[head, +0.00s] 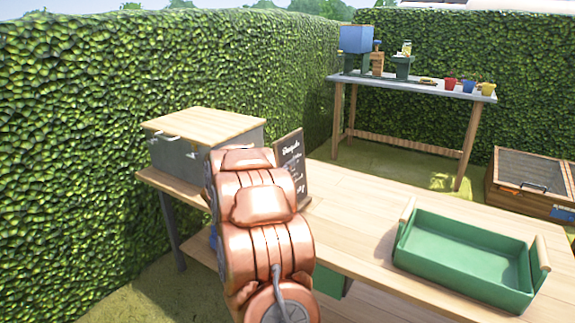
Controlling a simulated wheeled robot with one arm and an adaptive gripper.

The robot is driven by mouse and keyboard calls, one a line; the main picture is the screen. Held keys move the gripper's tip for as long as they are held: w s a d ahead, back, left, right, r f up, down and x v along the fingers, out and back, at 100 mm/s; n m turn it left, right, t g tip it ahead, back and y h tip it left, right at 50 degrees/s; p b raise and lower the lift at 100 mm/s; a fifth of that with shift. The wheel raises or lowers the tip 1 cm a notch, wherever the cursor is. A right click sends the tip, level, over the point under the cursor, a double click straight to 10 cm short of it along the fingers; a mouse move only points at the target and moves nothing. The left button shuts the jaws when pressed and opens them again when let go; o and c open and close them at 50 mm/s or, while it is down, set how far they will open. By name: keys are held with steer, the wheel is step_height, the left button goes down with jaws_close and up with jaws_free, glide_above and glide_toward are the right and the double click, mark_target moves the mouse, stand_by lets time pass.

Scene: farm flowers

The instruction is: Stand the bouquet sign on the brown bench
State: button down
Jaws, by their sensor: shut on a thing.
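The bouquet sign (292,160) is a dark chalkboard with white writing, seen in the head view just right of my copper arm. It looks close to upright, with a slight lean. My arm covers its left and lower part, and I cannot tell whether its foot touches the surface. The brown bench (355,205) is a light wooden table with a lower shelf, running from the left hedge side to the right front. My arm rises in front of it. My gripper's fingers are hidden behind the arm links, so their hold on the sign does not show.
A grey box with a wooden lid (207,127) stands on the bench's left end. A green tray with wooden handles (460,280) sits on its right part. The bench middle is clear. A grey table (415,85) with pots and a wooden cold frame (530,165) stand behind.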

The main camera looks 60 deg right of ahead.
steer(key=c, duration=1.2)
jaws_free()
steer(key=shift+r, duration=0.15)
steer(key=a+p, duration=0.1)
steer(key=a, duration=1.1)
steer(key=shift+s+p, duration=0.25)
steer(key=shift+p, duration=0.1)
